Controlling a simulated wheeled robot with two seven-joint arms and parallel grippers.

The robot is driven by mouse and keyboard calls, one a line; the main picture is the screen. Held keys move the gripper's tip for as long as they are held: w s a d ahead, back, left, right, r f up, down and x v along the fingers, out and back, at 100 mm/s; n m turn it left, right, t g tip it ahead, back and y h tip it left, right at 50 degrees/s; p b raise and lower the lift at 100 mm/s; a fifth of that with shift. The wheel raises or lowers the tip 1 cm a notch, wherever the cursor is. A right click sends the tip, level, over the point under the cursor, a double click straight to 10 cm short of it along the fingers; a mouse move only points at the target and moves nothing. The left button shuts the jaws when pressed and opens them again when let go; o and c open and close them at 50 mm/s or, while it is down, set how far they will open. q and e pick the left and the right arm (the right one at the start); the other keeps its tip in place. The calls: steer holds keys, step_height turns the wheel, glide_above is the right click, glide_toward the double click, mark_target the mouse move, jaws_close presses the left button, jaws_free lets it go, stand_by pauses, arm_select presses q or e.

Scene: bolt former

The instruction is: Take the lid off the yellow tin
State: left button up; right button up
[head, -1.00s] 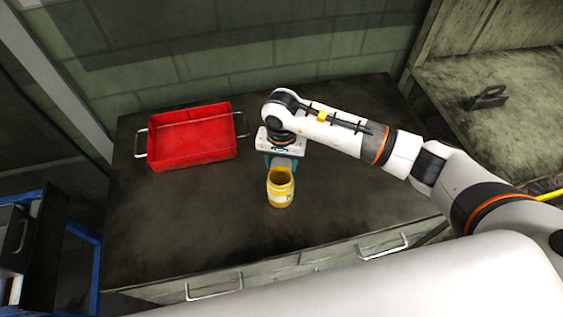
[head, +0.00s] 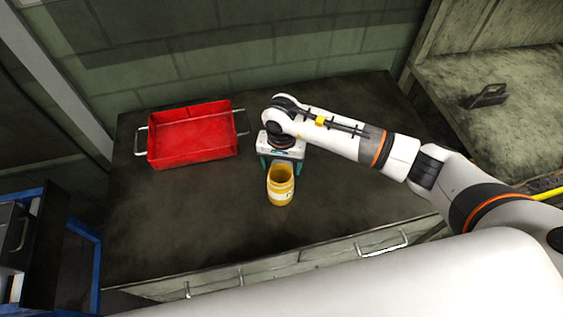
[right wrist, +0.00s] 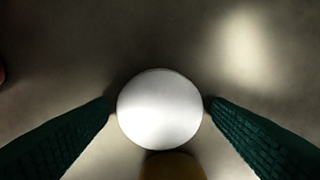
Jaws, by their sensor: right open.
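Part of the tin (right wrist: 172,167) shows at the bottom edge of that view. In the head view the lid is not clearly visible. My left gripper is not in view.
A red tray (head: 193,138) with metal handles stands at the back left of the bench (head: 190,220). The bench is clear left and in front of the tin. A block wall is behind. A dark bracket-like object (head: 489,96) lies on the surface at right.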

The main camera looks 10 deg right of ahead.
steer(key=shift+r, duration=0.3)
step_height(320, 180, up, 12)
steer(key=b, duration=0.2)
steer(key=shift+f, duration=0.15)
